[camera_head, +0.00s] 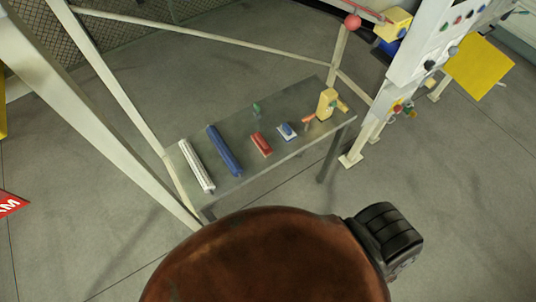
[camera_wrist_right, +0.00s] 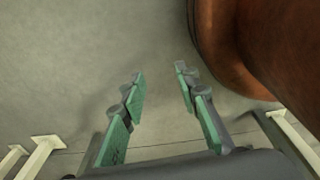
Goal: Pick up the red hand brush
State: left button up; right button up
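The red hand brush (camera_head: 261,144) lies on a grey metal table (camera_head: 283,103), close to the table's near long edge. It sits between a blue roll (camera_head: 223,150) and a blue and white brush-like item (camera_head: 287,131). My right gripper (camera_wrist_right: 160,76) shows in the right wrist view with its green-padded fingers apart and nothing between them. It points at bare floor, and the brush is not in that view. Neither gripper can be made out in the head view.
A large brown rounded object (camera_head: 265,262) fills the near foreground and shows at the right of the wrist view (camera_wrist_right: 245,45). A white roll (camera_head: 196,167), a small orange item (camera_head: 308,118) and a yellow item (camera_head: 327,103) share the table. Pale frame beams (camera_head: 120,90) stand left.

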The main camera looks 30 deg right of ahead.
aim_at(266, 149)
jog(key=k, duration=0.15)
jog(key=z, duration=2.3)
jog(key=i, duration=2.05)
jog(key=u, duration=2.7)
